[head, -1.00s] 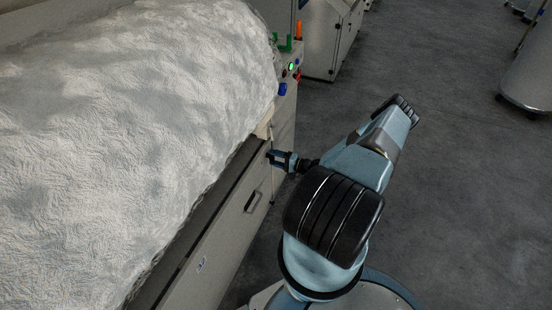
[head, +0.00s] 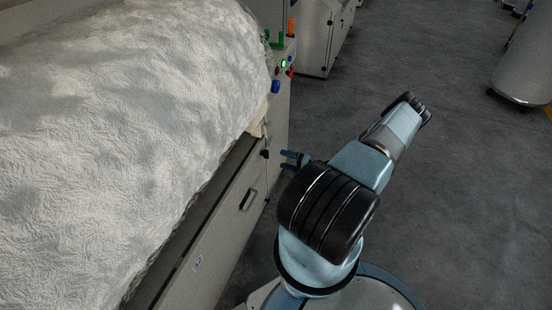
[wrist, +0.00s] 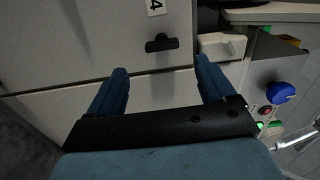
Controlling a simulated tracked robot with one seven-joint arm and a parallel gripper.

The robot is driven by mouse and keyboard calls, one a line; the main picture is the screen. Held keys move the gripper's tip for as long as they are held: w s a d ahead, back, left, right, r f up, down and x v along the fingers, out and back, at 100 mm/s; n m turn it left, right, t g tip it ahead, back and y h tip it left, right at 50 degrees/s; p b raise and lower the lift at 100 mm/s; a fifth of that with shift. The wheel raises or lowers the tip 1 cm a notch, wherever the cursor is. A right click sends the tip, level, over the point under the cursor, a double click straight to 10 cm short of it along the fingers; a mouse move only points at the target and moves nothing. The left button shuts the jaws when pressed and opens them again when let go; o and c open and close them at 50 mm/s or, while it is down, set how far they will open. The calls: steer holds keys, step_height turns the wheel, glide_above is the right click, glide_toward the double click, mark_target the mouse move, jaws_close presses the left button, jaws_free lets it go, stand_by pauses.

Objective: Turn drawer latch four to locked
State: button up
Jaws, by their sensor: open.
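Drawer latch four is a small black knob with a short bar (wrist: 162,43) on a pale grey panel, beside a white label marked 4 (wrist: 155,6). In the wrist view its bar lies nearly level across the picture. In the head view the latch (head: 265,153) is a small dark spot near the far end of the drawer front. My gripper (wrist: 161,66) is open and empty, its two blue fingers pointing towards the latch, which stands apart beyond and between the tips. In the head view my gripper (head: 286,160) is just right of the latch, with a gap between.
A drawer front (head: 225,225) with a dark handle (head: 249,200) runs below the white fibre mass (head: 130,130). A control post carries a blue knob (head: 275,87), a green light (head: 283,64) and a red button (wrist: 265,111). Open grey floor (head: 450,200) lies to the right.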

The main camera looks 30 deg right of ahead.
steer(key=shift+v, duration=2.7)
